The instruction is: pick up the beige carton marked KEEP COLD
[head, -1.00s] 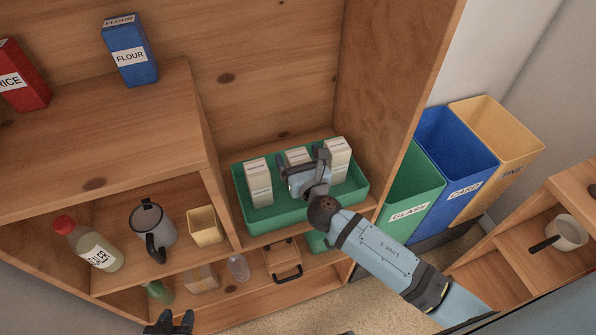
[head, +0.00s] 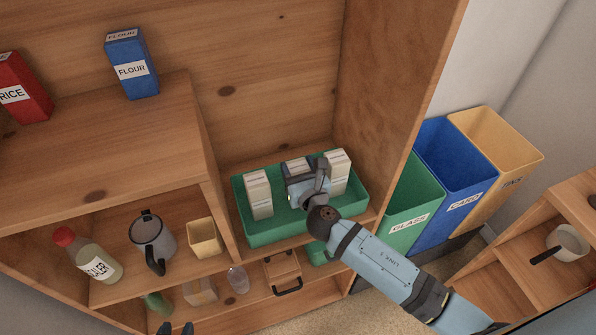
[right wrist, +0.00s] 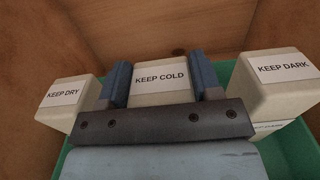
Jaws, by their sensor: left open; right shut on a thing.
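The beige carton marked KEEP COLD (right wrist: 160,78) stands in the middle of a green tray (head: 275,231), with its label readable in the right wrist view. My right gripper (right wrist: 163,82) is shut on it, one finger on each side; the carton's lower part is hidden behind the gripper. In the head view the right gripper (head: 308,180) covers most of the carton. The KEEP DRY carton (right wrist: 68,98) stands to the left and the KEEP DARK carton (right wrist: 275,80) to the right, both apart from the fingers. My left gripper (head: 176,328) is open at the bottom edge, mostly cut off.
The tray sits in a wooden dresser bay with a side wall close on the right. To the left are a beige cup (head: 204,238), a grey jug (head: 152,240) and a bottle (head: 88,254). Glass (head: 415,212) and card (head: 458,175) bins stand outside, right of the dresser.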

